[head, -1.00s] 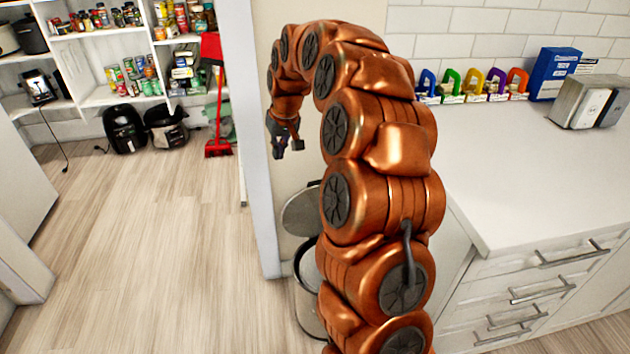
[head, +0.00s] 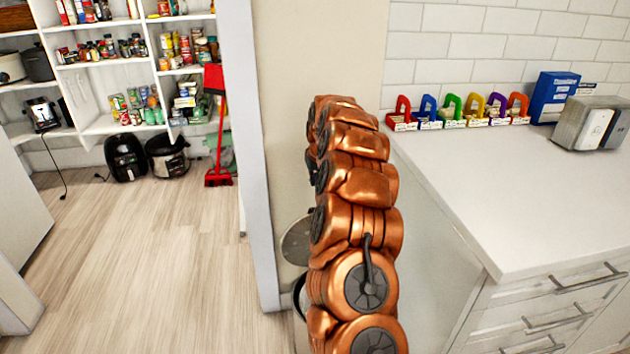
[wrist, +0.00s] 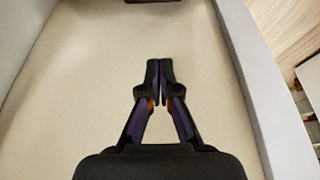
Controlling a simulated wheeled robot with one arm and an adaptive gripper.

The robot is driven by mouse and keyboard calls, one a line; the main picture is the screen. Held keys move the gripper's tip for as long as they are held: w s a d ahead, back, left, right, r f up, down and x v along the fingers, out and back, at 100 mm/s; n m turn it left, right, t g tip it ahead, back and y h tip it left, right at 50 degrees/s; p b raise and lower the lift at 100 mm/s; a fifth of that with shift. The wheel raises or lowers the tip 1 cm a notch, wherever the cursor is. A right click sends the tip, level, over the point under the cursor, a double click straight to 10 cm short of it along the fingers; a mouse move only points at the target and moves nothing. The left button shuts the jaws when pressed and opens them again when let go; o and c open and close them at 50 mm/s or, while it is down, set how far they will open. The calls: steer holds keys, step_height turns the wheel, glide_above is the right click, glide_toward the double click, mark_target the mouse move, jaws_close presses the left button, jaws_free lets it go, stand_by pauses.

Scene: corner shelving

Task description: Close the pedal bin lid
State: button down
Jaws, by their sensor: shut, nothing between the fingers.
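The pedal bin (head: 299,300) stands on the floor at the end of the wall, mostly hidden behind my arm in the head view. Its round grey lid (head: 296,240) is open and raised, tilted up near the wall; its right part is hidden by my arm. My gripper (wrist: 160,75) shows in the wrist view with its fingers together and nothing between them, in front of a plain beige wall surface. In the head view my gripper is hidden behind my arm. The lid cannot be made out in the wrist view.
The beige wall (head: 290,100) ends left of my arm. A white counter (head: 500,190) with drawers stands to the right. A red broom (head: 217,130) and shelves (head: 105,70) are at the back left. The wooden floor (head: 150,240) on the left is clear.

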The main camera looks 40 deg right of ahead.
steer(key=shift+s+a+f, duration=0.1)
steer(key=shift+s+f, duration=0.1)
steer(key=shift+f, duration=1.05)
steer(key=shift+s+a+f, duration=0.1)
steer(key=shift+s+f, duration=0.1)
steer(key=shift+f, duration=1.05)
steer(key=shift+s+f, duration=0.2)
steer(key=shift+f, duration=1.05)
steer(key=shift+s+a, duration=0.1)
